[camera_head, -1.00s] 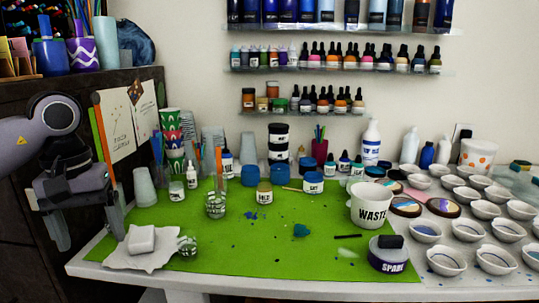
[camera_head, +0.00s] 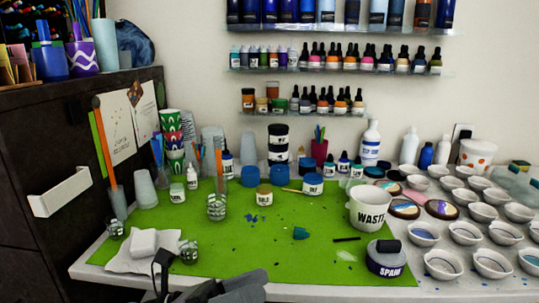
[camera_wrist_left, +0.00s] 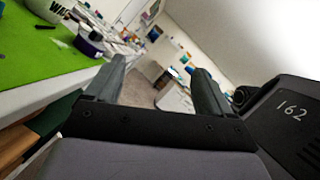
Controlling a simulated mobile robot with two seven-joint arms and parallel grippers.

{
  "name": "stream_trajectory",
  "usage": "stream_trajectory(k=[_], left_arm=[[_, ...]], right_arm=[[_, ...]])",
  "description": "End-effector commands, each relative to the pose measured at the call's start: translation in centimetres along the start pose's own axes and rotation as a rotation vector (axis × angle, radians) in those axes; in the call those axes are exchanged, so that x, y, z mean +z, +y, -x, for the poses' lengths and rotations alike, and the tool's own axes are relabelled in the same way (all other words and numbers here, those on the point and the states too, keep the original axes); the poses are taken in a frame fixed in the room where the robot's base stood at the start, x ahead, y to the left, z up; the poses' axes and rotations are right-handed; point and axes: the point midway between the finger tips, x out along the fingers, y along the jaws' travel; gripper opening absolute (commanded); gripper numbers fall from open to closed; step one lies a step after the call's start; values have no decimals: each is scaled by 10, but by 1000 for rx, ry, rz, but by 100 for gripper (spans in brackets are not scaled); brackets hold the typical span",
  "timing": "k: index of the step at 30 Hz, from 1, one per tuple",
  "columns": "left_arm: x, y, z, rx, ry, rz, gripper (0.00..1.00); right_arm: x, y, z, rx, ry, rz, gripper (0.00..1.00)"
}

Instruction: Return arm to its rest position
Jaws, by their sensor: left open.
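My left gripper (camera_head: 238,287) shows partly at the bottom edge of the head view, in front of the table's front edge. The picture's edge cuts off much of it. In the left wrist view its two dark fingers (camera_wrist_left: 158,82) stand apart with nothing between them. Beyond them are floor and distant furniture. The green mat (camera_head: 330,213) and the SPARE tub (camera_head: 387,262) lie clear of the gripper. My right gripper is in neither view.
A white cloth with a white block (camera_head: 144,242) and a small glass jar (camera_head: 190,251) are near the front left of the table. The WASTE cup (camera_head: 368,208) and several small bowls (camera_head: 445,263) stand at right. A dark cabinet with a white handle (camera_head: 60,193) is at left.

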Motion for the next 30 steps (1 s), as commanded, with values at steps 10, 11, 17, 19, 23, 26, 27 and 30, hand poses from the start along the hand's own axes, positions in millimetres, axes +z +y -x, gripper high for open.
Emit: stream_trajectory(k=[10, 11, 17, 19, 23, 26, 27, 30], left_arm=[[-27, 60, 86, 291, -689, 968, 83], [-34, 64, 97, 312, -752, 1049, 83], [-107, 80, 178, 449, -1201, 1568, 83], [-138, 78, 205, 487, -1363, 1724, 83], [-189, 64, 244, 540, -1626, 1943, 83], [-216, 52, 263, 562, -1766, 2041, 83], [-223, 49, 267, 567, -1805, 2067, 83], [-232, 44, 274, 574, -1860, 2099, 83]], right_arm=[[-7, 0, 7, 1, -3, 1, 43], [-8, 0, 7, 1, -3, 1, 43], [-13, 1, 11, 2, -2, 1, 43], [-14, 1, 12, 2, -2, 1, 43], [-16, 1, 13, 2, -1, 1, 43], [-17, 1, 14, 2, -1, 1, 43], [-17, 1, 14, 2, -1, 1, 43], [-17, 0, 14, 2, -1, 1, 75]])
